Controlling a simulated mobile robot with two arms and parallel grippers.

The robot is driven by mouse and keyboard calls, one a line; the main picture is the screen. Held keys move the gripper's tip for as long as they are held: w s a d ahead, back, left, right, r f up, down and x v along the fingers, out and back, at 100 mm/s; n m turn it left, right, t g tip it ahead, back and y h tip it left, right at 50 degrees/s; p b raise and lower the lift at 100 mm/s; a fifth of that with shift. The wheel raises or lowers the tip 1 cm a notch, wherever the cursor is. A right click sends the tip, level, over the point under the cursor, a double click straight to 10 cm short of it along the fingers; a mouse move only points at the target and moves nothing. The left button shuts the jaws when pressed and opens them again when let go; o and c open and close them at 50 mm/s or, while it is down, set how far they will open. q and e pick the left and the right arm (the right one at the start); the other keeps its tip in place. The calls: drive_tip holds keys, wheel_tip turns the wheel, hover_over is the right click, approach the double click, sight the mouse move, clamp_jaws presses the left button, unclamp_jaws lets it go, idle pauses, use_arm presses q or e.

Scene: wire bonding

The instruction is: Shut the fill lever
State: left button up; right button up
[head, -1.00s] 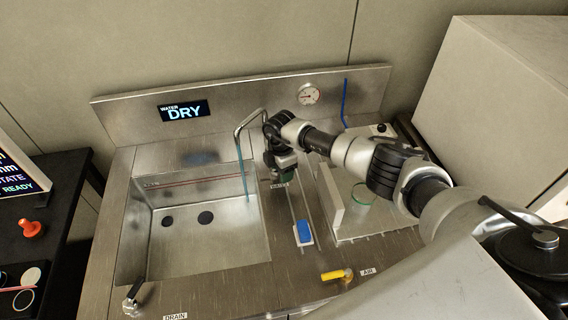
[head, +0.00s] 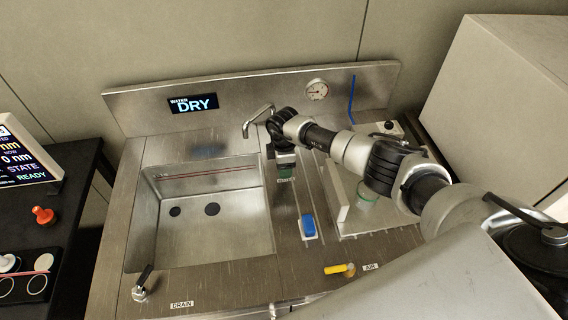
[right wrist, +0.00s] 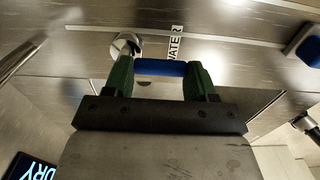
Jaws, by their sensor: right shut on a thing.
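The fill lever shows in the right wrist view as a blue handle (right wrist: 160,68) on a round metal pivot (right wrist: 126,45), beside a WATER label (right wrist: 174,44). My right gripper (right wrist: 160,72) has its two green fingers shut on the handle, one at each end. In the head view my right gripper (head: 285,172) reaches down to the counter just right of the sink, and it hides the lever there. The bent faucet (head: 257,120) shows no water stream. My left gripper is not in view.
The sink basin (head: 210,245) is left of my right gripper. A blue-topped piece (head: 308,226), a yellow AIR handle (head: 340,269) and a black DRAIN lever (head: 143,281) stand on the counter. A display (head: 194,103) reads WATER DRY. A large box (head: 500,110) stands at right.

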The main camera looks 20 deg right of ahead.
drive_tip(key=shift+w+r, duration=0.1)
drive_tip(key=o, duration=0.9)
wheel_tip(320, 180, up, 11)
drive_tip(key=shift+f+b, duration=0.1)
drive_tip(key=shift+b, duration=0.8)
drive_tip(key=shift+f, duration=0.1)
